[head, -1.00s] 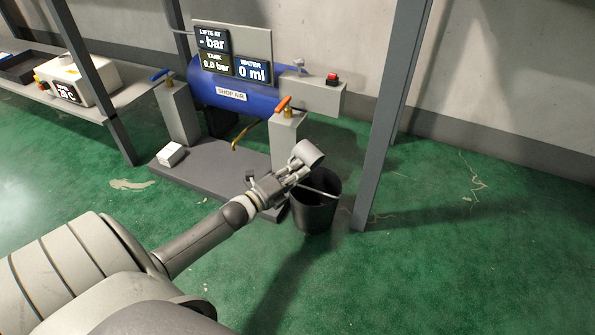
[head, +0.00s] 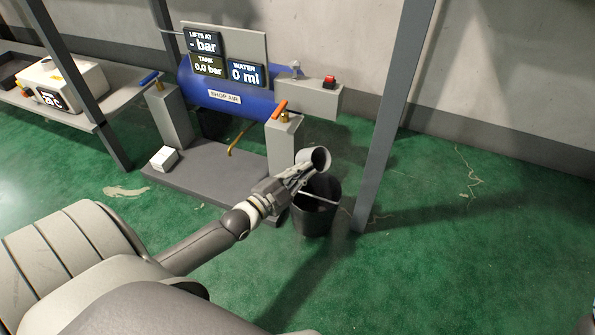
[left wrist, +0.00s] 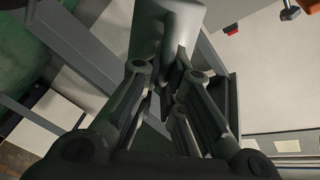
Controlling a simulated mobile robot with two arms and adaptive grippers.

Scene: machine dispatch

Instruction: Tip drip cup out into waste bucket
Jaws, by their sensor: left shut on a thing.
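The drip cup (head: 319,158) is a small grey cup at the tip of my left gripper (head: 304,172). The gripper is shut on it and holds it above the waste bucket, and the cup is tilted with its open end facing the camera. In the left wrist view the cup (left wrist: 170,35) is a pale grey shape beyond the fingers (left wrist: 165,95). The waste bucket (head: 312,222) is a dark round bucket on the green floor, with a thin pale handle across its top. The gripper and cup partly cover its rim. My right gripper is not in view.
A blue air tank (head: 225,92) with display panels stands behind on a grey base (head: 215,178). A grey post with an orange-handled valve (head: 280,110) is close behind the cup. A tall grey upright (head: 393,120) stands just right of the bucket. Floor to the right is open.

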